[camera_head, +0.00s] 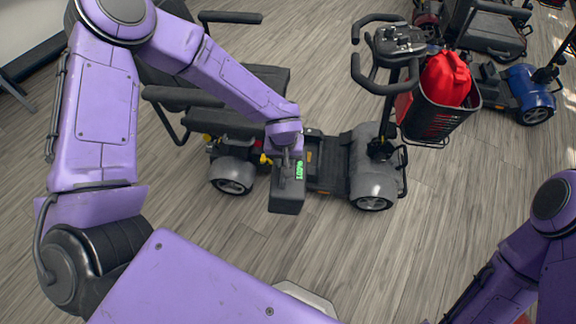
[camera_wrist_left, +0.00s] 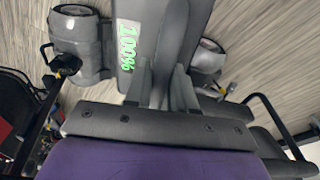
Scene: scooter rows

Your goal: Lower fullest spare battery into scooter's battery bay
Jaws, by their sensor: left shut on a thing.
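My left gripper (camera_head: 287,165) is shut on a dark grey battery (camera_head: 287,195), which hangs below it. The battery's green readout shows 100% in the left wrist view, where the battery (camera_wrist_left: 165,40) fills the upper middle between the fingers (camera_wrist_left: 160,90). In the head view the battery overlaps the near side of a grey scooter (camera_head: 372,175), between its wheels. The scooter's grey bodywork also shows in the left wrist view (camera_wrist_left: 78,50). I cannot make out the battery bay; my arm and the battery cover part of the scooter. My right gripper is out of view.
The scooter's black seat (camera_head: 235,123) is close beside my left forearm. Its handlebars (camera_head: 400,42) and black basket (camera_head: 440,115) with a red bag (camera_head: 446,78) rise at the right. More scooters, one blue (camera_head: 528,88), stand at upper right. The wooden floor (camera_head: 430,225) in front is clear.

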